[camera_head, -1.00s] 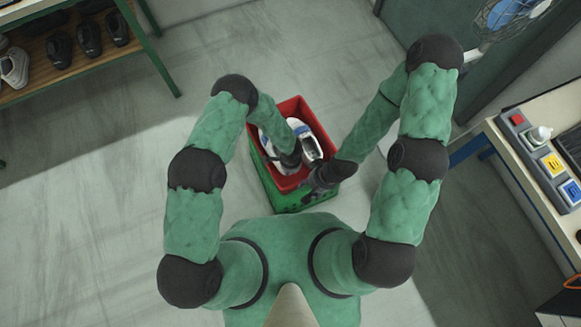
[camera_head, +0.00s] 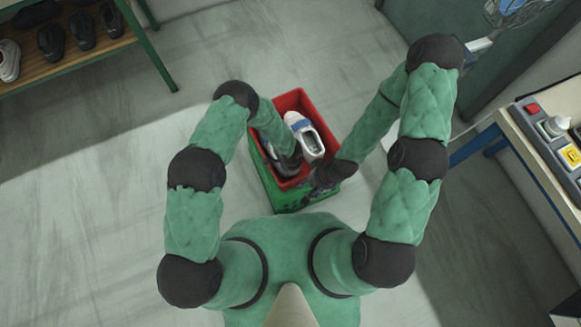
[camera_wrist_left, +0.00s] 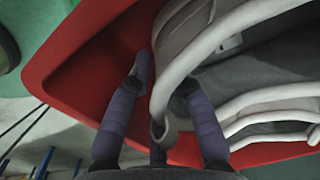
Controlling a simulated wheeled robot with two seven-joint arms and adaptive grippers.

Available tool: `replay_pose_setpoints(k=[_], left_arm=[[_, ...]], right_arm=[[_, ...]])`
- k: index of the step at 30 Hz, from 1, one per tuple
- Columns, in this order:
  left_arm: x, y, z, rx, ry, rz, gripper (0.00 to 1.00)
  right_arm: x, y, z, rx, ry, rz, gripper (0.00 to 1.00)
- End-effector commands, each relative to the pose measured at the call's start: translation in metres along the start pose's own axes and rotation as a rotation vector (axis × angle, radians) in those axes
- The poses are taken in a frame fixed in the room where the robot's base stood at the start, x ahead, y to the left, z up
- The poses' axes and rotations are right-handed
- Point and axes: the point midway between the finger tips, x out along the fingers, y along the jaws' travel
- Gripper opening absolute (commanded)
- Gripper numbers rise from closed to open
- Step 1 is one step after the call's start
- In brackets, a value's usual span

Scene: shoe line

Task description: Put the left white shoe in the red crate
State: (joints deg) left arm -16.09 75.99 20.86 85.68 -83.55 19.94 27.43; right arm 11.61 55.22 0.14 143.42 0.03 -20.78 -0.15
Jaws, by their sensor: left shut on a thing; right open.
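The red crate (camera_head: 291,98) stands on a green crate (camera_head: 290,202) in front of my body. In the head view a white shoe (camera_head: 304,138) with a blue patch lies in its right half. My left gripper (camera_head: 286,166) reaches into the crate at the left of this shoe, and my arm hides much there. In the left wrist view my left gripper (camera_wrist_left: 163,85) is shut on the edge of a white-and-grey shoe (camera_wrist_left: 185,25), inside the red walls (camera_wrist_left: 85,70). Whether this shoe rests on the crate floor I cannot tell. My right gripper (camera_head: 318,184) is open at the crate's near right corner.
A shelf (camera_head: 75,55) with dark shoes and one white shoe stands at the upper left. A table (camera_head: 535,150) with a button panel stands at the right, a fan (camera_head: 510,12) at the top right. The floor around the crates is clear.

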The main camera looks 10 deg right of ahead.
Motion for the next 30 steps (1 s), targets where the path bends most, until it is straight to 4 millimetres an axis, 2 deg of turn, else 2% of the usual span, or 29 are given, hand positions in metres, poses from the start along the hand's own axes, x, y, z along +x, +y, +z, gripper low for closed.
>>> replay_pose_setpoints(k=[14, 15, 17, 18, 30], left_arm=[[0.0063, -0.0003, -0.0001, 0.001, 0.000, -0.001, 0.00], [0.0063, -0.0003, -0.0001, 0.001, 0.000, -0.001, 0.27], [0.0064, -0.0002, -0.0001, 0.001, 0.000, -0.001, 0.44], [0.0064, -0.0002, -0.0001, 0.001, 0.000, -0.001, 0.49], [0.0031, 0.0004, 0.0000, 0.001, 0.000, 0.000, 0.49]], right_arm=[[0.0004, 0.0001, 0.0001, 0.000, 0.000, 0.000, 0.49], [0.0004, 0.0001, 0.0001, 0.000, 0.000, 0.000, 0.49], [0.0004, 0.0001, 0.0001, 0.000, 0.000, 0.000, 0.49], [0.0004, 0.0001, 0.0001, 0.000, 0.000, 0.000, 0.49], [0.0005, 0.0002, 0.0001, 0.000, 0.000, 0.000, 0.49]])
